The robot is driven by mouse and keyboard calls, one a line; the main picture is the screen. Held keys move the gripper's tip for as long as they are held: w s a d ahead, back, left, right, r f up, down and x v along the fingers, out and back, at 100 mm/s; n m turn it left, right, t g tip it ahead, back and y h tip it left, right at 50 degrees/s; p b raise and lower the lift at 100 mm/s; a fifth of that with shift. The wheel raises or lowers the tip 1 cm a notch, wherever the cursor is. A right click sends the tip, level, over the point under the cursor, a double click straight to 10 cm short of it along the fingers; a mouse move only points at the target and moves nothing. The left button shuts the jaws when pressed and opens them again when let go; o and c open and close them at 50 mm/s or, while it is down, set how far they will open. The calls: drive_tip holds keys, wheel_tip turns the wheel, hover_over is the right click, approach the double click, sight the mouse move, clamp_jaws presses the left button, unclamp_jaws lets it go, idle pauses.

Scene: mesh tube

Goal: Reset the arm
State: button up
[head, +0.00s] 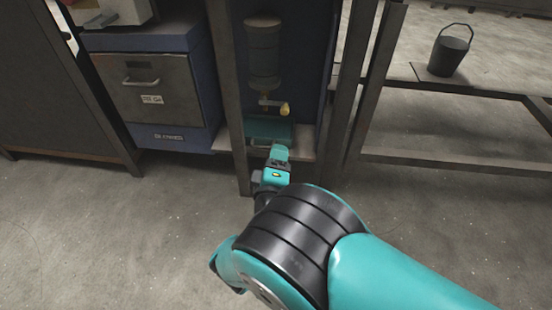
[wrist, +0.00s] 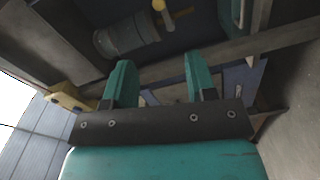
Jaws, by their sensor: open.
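My gripper (head: 279,154) is at the end of my teal and black arm, low in front of an open niche between two upright posts. In the wrist view, its two teal fingers (wrist: 157,76) stand well apart with nothing between them. In the head view, the gripper overlaps the front of a teal tray or box (head: 288,130) on the niche's low shelf. I cannot tell whether they touch.
A blue drawer cabinet (head: 150,90) stands left. A dark bucket (head: 449,52) stands on a bench at right. Floor in front is clear.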

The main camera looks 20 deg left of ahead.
drive_tip(key=w+d+r+m+g+h+p, duration=0.3)
drive_tip(key=w+d+r+m+g+h, duration=0.15)
drive_tip(key=w+d+r+m, duration=0.4)
drive_tip(key=d+r+m+g+p, duration=0.2)
drive_tip(key=d+r+g, duration=0.3)
drive_tip(key=d+r, duration=0.6)
drive_tip(key=s+d+r+g+y+p, duration=0.1)
drive_tip(key=s+d+r+g, duration=0.3)
drive_tip(key=s, duration=0.5)
drive_tip(key=s+d+r+m+g+y+p, duration=0.1)
drive_tip(key=s+d+r+p, duration=0.1)
drive_tip(key=s+d+r, duration=0.5)
drive_tip(key=s+d+r+g+y+p, duration=0.1)
drive_tip(key=s+d+r+g+y, duration=0.15)
drive_tip(key=s, duration=0.75)
wheel_tip(320, 180, up, 37)
drive_tip(key=h+p, duration=0.1)
drive_tip(key=p, duration=3.6)
drive_tip(key=shift+s+d+p, duration=0.15)
drive_tip(key=shift+d+p, duration=0.15)
drive_tip(key=shift+p, duration=0.05)
